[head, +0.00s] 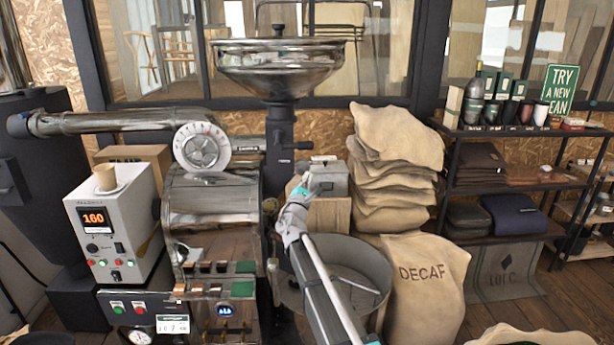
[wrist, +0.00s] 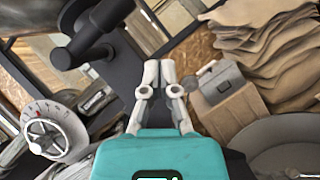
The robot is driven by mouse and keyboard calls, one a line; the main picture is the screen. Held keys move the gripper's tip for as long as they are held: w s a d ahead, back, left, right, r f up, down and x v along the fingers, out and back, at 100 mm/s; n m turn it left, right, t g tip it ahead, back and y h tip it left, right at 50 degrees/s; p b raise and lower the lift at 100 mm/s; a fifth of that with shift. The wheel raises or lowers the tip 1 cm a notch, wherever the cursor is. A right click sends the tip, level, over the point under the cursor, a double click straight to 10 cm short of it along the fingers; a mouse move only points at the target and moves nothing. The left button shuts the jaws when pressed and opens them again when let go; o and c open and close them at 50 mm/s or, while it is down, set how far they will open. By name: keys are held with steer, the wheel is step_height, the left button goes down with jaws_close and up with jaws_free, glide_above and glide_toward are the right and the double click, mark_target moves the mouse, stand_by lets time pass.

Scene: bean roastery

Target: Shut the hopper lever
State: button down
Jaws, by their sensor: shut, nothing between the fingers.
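The hopper (head: 278,68) is a wide, shiny metal funnel on a dark column. In the wrist view the lever (wrist: 88,38) is a thick black handle at upper left, in front of the dark column. My gripper (head: 309,183) is below the lever in the head view. In the wrist view its fingertips (wrist: 159,68) are together and empty, to the right of the lever and apart from it. My forearm hides part of the round cooling bin.
The roaster's white dial (head: 201,147) is left of the column. Stacked sacks (head: 392,165) stand to the right. The round metal bin (head: 355,265) lies below my arm.

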steer(key=d+b+v, duration=0.1)
steer(key=b+v, duration=0.1)
steer(key=v, duration=0.4)
steer(key=shift+d+f, duration=0.35)
steer(key=shift+d, duration=0.05)
steer(key=shift+s+d, duration=0.1)
steer(key=s+d+f+m+g+h+b, duration=0.1)
steer(key=s+d+f+m+g+h, duration=0.1)
steer(key=s+d+f+m+g, duration=0.45)
steer(key=s+d+f+m+g+h, duration=0.2)
steer(key=d+f+m+g, duration=0.15)
steer(key=d+m, duration=0.4)
steer(key=s+d+f+m+g+h+b, duration=0.15)
steer(key=s+d+f+m+g, duration=0.3)
steer(key=d, duration=0.45)
steer(key=s+a+f+m+g+y, duration=0.2)
steer(key=s+f+m+g+y, duration=0.1)
steer(key=s, duration=0.7)
steer(key=s+a+f+m+g+y, duration=0.1)
steer(key=s+f+m+g+y, duration=0.2)
steer(key=s+f+y, duration=0.4)
steer(key=shift+s+a+f+m+g+y, duration=0.35)
steer(key=shift+s+f+g, duration=0.5)
steer(key=shift+s+f, duration=0.8)
steer(key=shift+w+f, duration=0.1)
steer(key=shift+w, duration=0.1)
